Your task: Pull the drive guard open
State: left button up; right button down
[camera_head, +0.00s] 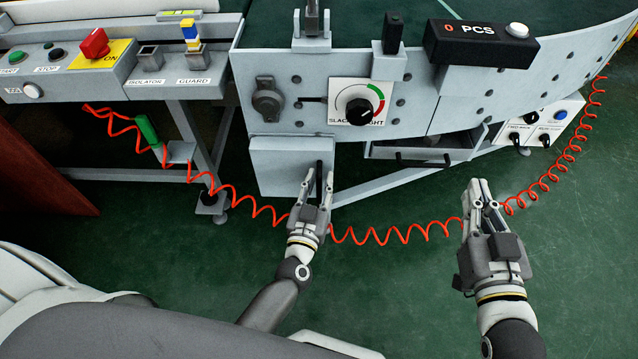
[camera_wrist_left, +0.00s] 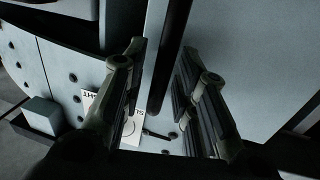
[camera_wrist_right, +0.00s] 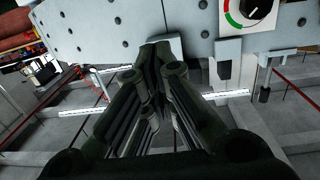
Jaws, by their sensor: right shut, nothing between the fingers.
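The grey panel (camera_head: 283,163) below the conveyor's curved side, which I take to be the drive guard, looks closed. It has an upright black bar handle (camera_head: 319,171) near its right edge. My left gripper (camera_head: 318,180) is at this handle with one finger on each side. In the left wrist view the dark bar (camera_wrist_left: 168,60) runs between the parted fingers (camera_wrist_left: 163,55), with gaps visible. Contact with the bar cannot be told. My right gripper (camera_head: 478,188) is shut and empty over the green floor, well right of the panel; its fingertips meet in the right wrist view (camera_wrist_right: 157,55).
An orange coiled cable (camera_head: 400,237) hangs across behind both grippers. A drawer (camera_head: 425,150) with a black handle is right of the panel. A slack dial (camera_head: 358,106) is above. The button console (camera_head: 70,75) is at left. Floor between the grippers is clear.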

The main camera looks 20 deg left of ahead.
pick_arm(q)
grip_shut()
jog(key=shift+s, duration=0.2)
